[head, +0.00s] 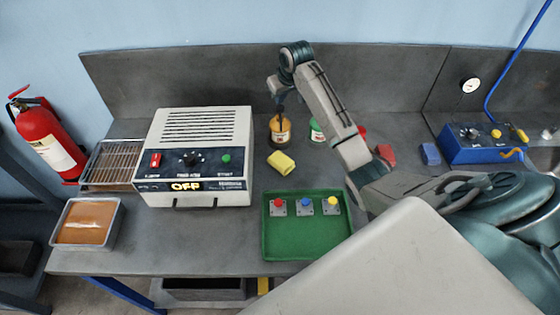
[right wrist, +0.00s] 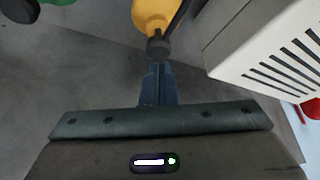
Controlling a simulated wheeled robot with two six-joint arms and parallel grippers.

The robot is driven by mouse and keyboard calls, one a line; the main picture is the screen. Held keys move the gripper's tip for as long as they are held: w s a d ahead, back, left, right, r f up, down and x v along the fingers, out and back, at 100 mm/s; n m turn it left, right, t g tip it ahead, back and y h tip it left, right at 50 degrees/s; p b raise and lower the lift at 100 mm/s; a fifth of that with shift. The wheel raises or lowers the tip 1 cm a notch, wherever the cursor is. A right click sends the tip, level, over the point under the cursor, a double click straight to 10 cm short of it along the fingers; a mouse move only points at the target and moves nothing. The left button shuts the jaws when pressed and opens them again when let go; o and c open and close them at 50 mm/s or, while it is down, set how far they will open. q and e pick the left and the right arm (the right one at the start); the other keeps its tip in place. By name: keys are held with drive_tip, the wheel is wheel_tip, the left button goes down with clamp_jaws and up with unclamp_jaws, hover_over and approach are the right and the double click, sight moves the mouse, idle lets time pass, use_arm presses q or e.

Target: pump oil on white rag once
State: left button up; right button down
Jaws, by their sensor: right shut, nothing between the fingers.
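An amber oil bottle (head: 280,137) with a pale label stands at the back of the bench, right of the white machine. In the right wrist view, an amber bottle (right wrist: 152,14) with a dark pump head (right wrist: 158,46) is at the top. My right gripper (head: 281,108) is shut and empty, its fingertips (right wrist: 158,70) close by the pump head. I cannot tell whether they touch it. I cannot make out a white rag. A folded yellow cloth-like piece (head: 282,163) lies in front of the bottle. My left gripper is not in view.
The white machine (head: 197,190) reads OFF. A green tray (head: 307,240) with coloured buttons is in front. A green container (head: 317,131), red piece (head: 386,153) and blue piece (head: 430,154) are to the right. A tray (head: 117,222) holds something brown at front left.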

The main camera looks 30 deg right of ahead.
drive_tip(key=shift+r, duration=3)
drive_tip(key=shift+f, duration=0.1)
